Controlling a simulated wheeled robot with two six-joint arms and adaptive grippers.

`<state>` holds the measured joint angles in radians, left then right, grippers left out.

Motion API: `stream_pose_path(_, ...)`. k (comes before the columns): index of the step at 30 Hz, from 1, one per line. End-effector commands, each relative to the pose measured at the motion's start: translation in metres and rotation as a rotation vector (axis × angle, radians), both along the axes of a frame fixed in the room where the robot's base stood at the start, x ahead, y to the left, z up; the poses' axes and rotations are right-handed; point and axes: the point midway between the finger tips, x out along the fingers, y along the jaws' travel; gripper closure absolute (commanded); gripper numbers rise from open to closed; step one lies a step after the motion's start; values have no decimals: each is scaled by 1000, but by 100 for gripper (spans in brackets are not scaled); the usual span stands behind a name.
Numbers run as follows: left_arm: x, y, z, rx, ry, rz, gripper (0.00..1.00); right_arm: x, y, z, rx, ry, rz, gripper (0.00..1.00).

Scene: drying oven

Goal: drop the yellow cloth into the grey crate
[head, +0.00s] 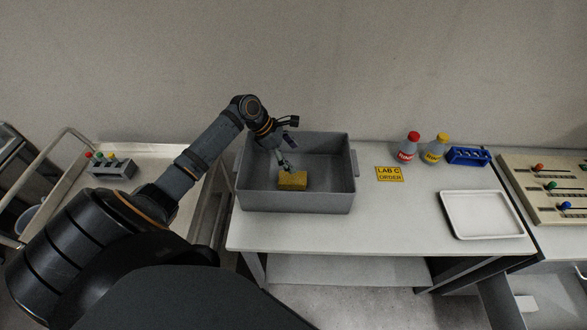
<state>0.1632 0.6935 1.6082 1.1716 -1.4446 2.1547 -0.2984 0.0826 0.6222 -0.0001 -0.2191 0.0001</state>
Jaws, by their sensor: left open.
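The grey crate (338,200) stands on the left part of the white table. The yellow cloth (293,181) is within the crate's outline, close to its front wall. It looks like a small folded block; I cannot tell whether it lies flat on the crate floor. My left gripper (287,169) reaches in over the crate from the left and points down. Its jaws are open, right above the cloth's back edge; whether they touch it is unclear. My right gripper is not in view.
A cart (147,160) with a grey rack (112,169) stands left. The table front is clear.

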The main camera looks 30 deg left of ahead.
Motion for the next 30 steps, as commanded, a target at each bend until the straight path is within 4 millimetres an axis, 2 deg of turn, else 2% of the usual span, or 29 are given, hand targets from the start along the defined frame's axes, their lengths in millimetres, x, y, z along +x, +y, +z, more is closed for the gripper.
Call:
stream_pose_path(5,-2,5,7,3,-1,0,13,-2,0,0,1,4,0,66)
stream_pose_path(12,-18,31,52,11,2,-1,13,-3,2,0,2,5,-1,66)
stream_pose_path(18,-29,49,83,8,3,0,13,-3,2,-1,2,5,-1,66)
stream_pose_path(24,-33,55,98,3,2,0,13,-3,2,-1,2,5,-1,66)
stream_pose_path(30,-33,55,101,0,1,-1,13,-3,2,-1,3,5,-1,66)
